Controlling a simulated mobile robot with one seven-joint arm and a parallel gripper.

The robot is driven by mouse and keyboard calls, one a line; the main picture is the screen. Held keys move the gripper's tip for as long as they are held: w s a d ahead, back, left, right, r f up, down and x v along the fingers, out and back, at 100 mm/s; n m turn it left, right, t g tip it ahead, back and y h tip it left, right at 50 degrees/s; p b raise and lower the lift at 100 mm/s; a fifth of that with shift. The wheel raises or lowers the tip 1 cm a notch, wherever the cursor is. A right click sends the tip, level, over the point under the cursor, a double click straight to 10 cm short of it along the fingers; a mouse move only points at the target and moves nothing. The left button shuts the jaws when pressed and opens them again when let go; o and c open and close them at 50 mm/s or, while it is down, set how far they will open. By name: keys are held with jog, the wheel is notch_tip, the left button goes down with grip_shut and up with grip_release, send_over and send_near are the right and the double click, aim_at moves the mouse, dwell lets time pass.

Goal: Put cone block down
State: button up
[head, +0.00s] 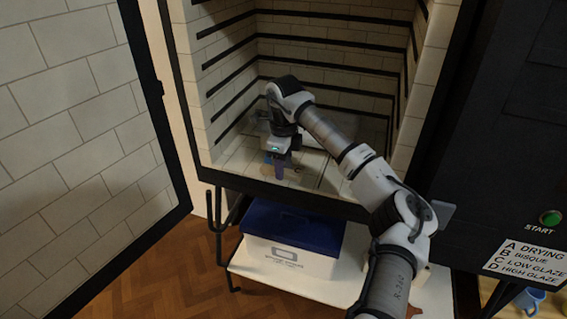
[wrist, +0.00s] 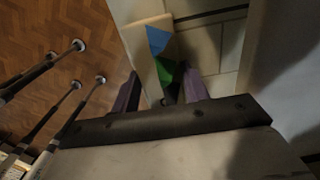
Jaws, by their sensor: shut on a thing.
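The cone block (wrist: 144,58) shows in the wrist view as a pale beige piece with a blue and a green triangle on its face. The purple fingers of my gripper (wrist: 163,92) are on either side of its near end, shut on it. In the head view my gripper (head: 281,168) points down inside the open kiln (head: 232,170), low over the front left of its tiled floor. The block is small and mostly hidden there. I cannot tell whether its underside touches the floor.
The kiln's brick-lined door (head: 75,130) stands open at the left. Dark ridges line the chamber walls. Below the kiln, a white box with a blue lid (head: 290,228) sits on a shelf. A green START button (head: 550,217) is at the right. Floor tiles beside the block look clear.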

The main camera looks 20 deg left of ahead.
jog(key=shift+f, duration=0.15)
jog(key=o, duration=1.1)
notch_tip(320, 180, up, 12)
jog(key=shift+r+b, duration=0.15)
jog(key=shift+b, duration=0.4)
